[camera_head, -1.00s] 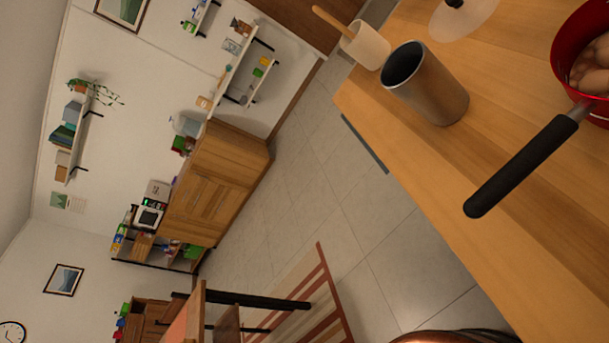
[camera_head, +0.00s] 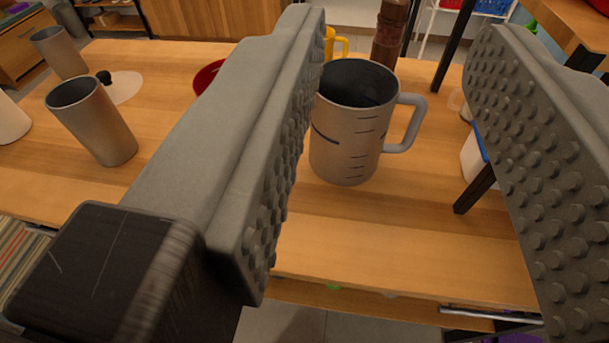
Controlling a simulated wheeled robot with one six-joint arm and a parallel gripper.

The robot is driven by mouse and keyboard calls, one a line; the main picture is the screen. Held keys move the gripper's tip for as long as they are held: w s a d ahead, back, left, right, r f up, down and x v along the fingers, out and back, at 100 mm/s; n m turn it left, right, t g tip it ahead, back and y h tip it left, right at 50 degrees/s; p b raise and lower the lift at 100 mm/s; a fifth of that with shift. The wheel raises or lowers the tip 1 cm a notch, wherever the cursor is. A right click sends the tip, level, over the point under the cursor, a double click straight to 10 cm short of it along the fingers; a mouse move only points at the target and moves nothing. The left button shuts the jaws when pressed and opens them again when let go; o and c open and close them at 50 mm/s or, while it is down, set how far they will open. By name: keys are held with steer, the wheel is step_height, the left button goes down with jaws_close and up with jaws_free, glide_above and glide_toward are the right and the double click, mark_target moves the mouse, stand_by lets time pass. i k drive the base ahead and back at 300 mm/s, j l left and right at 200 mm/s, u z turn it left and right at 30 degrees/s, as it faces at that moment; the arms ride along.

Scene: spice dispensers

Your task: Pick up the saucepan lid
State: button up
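The saucepan lid (camera_head: 127,88) is a pale, flat disc with a black knob (camera_head: 104,77), lying on the wooden worktop at the back left. Part of its near side is hidden by a metal tumbler. The red saucepan (camera_head: 206,77) shows only as a red edge behind my left finger; its handle and inside are hidden. My gripper (camera_head: 398,45) is open and empty, its two grey studded fingers wide apart in the foreground. The lid is left of both fingers and farther away.
A metal measuring jug (camera_head: 345,145) stands between the fingers in view. The metal tumbler (camera_head: 100,125) stands before the lid, with another cup (camera_head: 60,52) behind. A brown mill (camera_head: 390,38) and yellow mug (camera_head: 337,45) stand farther back. The worktop's front left is clear.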

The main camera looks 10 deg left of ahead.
mark_target(121, 86)
steer(key=u, duration=1.25)
